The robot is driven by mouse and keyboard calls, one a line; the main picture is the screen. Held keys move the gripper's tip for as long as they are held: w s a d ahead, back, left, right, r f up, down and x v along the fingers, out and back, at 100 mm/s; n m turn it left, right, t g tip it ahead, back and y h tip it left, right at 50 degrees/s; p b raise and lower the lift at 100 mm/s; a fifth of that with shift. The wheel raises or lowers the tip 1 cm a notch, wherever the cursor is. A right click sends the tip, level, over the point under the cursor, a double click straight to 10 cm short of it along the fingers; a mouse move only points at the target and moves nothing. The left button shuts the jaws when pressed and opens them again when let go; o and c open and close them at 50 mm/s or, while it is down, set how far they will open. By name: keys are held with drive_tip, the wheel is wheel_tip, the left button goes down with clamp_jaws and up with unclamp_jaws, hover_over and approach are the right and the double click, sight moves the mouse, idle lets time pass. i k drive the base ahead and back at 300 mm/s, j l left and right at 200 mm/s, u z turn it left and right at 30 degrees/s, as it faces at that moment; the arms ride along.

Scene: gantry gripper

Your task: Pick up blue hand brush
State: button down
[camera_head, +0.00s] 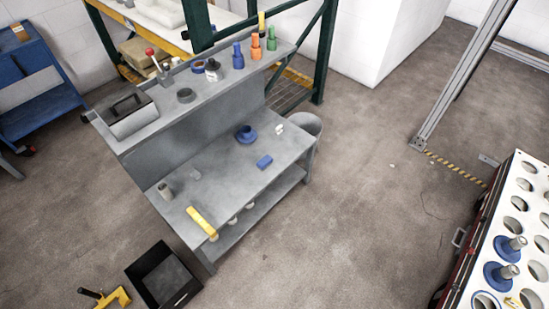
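A small blue block-shaped object (264,161), which looks like the blue hand brush, lies on the lower worktop of the grey workbench (225,172), near its right part. It is too small to make out bristles or a handle. A round blue flanged part (246,134) stands behind it and a little to the left, apart from it. My gripper is not in view.
A yellow bar-like object (201,222) lies at the worktop's front left. A grey cup (166,191) stands behind it. The raised shelf holds a tool box (132,115) and blue and orange parts (255,48). A perforated rack (515,203) stands right; floor between is mostly clear.

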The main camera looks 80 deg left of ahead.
sight(266, 161)
drive_tip(key=u, duration=2.9)
drive_tip(key=i+l+u, duration=0.2)
drive_tip(key=u, duration=0.25)
drive_tip(key=i+l+u, duration=0.15)
drive_tip(key=u, duration=0.3)
drive_tip(key=i+l+u, duration=0.1)
drive_tip(key=l+u, duration=0.35)
drive_tip(key=j, duration=0.1)
